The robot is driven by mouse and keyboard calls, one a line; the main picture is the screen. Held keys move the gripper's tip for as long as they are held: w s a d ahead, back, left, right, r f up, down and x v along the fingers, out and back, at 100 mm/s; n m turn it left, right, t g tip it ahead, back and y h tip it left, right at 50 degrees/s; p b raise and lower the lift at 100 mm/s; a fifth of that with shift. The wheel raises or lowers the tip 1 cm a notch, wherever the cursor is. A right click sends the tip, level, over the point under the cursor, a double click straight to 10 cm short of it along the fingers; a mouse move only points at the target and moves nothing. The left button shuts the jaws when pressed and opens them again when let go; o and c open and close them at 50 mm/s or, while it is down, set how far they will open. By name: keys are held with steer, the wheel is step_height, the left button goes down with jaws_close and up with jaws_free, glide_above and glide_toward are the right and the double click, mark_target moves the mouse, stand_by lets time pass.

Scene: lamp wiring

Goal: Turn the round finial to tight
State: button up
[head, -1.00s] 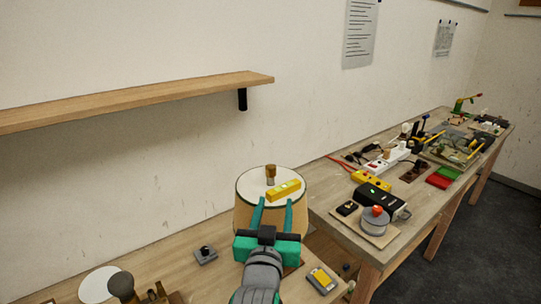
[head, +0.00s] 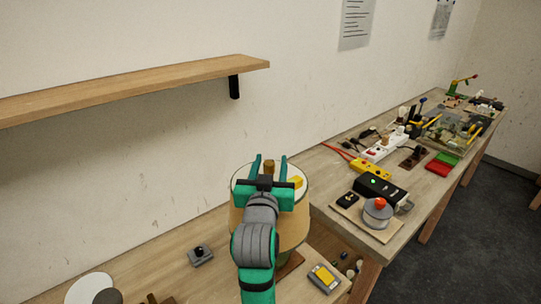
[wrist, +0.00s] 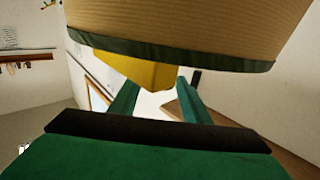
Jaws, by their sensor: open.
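The round finial (head: 269,167) is a small brown knob on the white top of the lamp shade (head: 237,221). A yellow spirit level (head: 297,183) lies on that top, mostly hidden behind my gripper. My gripper (head: 269,158) is open, its teal fingers on either side of the finial as the head view sees it. I cannot tell whether they touch it. In the wrist view the tan shade (wrist: 190,25) with its dark green rim fills the top, a yellow piece shows beside it, and the finial does not show.
A wooden shelf (head: 140,90) is on the wall at left. A grey box with a black knob (head: 201,254) and a yellow-faced meter (head: 324,277) lie on the near bench. The right bench holds a black box with a green light (head: 381,188), a red-topped device (head: 379,211) and a power strip (head: 383,148).

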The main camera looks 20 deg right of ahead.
steer(key=shift+x, duration=2.2)
steer(key=shift+a, duration=0.15)
steer(key=c, duration=1)
steer(key=shift+c, duration=0.2)
